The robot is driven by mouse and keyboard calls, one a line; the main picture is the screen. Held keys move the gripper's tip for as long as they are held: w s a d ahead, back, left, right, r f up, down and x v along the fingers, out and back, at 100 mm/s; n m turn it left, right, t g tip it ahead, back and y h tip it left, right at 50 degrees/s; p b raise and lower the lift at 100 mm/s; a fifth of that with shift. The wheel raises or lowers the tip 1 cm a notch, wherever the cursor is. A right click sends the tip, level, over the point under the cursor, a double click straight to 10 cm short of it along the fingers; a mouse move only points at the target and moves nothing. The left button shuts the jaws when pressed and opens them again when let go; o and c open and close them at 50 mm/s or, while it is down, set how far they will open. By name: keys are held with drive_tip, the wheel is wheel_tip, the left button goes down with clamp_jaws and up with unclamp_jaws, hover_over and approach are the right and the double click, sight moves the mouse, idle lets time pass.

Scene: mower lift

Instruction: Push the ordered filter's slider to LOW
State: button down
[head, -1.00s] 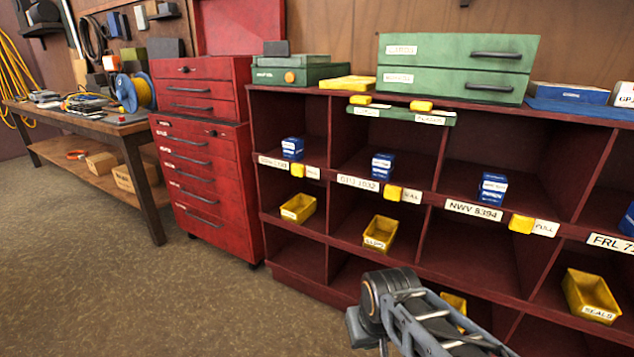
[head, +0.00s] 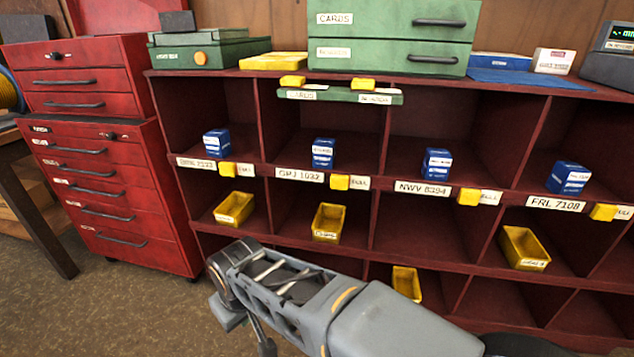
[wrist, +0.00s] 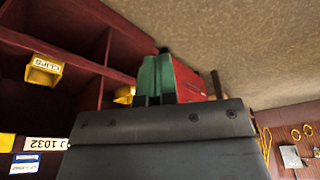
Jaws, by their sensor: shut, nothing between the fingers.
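Blue filter boxes stand in the upper bays of a dark red shelf, above labels GPJ 1032 (head: 300,175), NWV 8394 (head: 423,188), FRL 7108 (head: 555,204) and a blurred one at left (head: 196,163). Beside each label sits a yellow slider: far left (head: 228,169), GPJ (head: 340,182), NWV (head: 469,196) and FRL (head: 603,211). A white tag shows right of each; the legible ones read FULL. My gripper (wrist: 156,75) appears shut and empty in the upside-down wrist view, apart from the shelf front.
Yellow bins stand in the lower bays, one marked CLIPS (wrist: 43,70). A red drawer chest (head: 110,190) stands left of the shelf. A display (head: 612,50) with green text is cut off at the right edge. Floor is clear in front of the chest.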

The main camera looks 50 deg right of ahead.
drive_tip(key=w+d+r+m+g+h+p, duration=0.1)
drive_tip(key=w+d+r+g+h+p, duration=0.1)
drive_tip(key=w+d+h+p, duration=0.4)
drive_tip(key=w+d+r+m+g+h+p, duration=0.1)
drive_tip(key=w+d+r+g+h+p, duration=0.2)
drive_tip(key=w+d+h+p, duration=0.3)
drive_tip(key=shift+w+d+r+m+g+h, duration=0.25)
drive_tip(key=shift+w+d+g+h, duration=0.65)
drive_tip(key=shift+w+d+h, duration=3.7)
drive_tip(key=d+y, duration=0.3)
drive_tip(key=d, duration=0.3)
drive_tip(key=shift+w+y, duration=0.3)
drive_tip(key=shift+w, duration=0.15)
approach(339, 182)
drive_tip(key=w+d, duration=0.4)
drive_tip(key=shift+w+d+p, duration=0.1)
drive_tip(key=shift+w+p, duration=0.25)
drive_tip(key=shift+w, duration=0.05)
drive_tip(key=shift+s+d, duration=0.45)
drive_tip(key=shift+s, duration=0.35)
drive_tip(key=shift+s+d, duration=0.45)
drive_tip(key=shift+s, duration=0.3)
drive_tip(key=shift+f, duration=0.1)
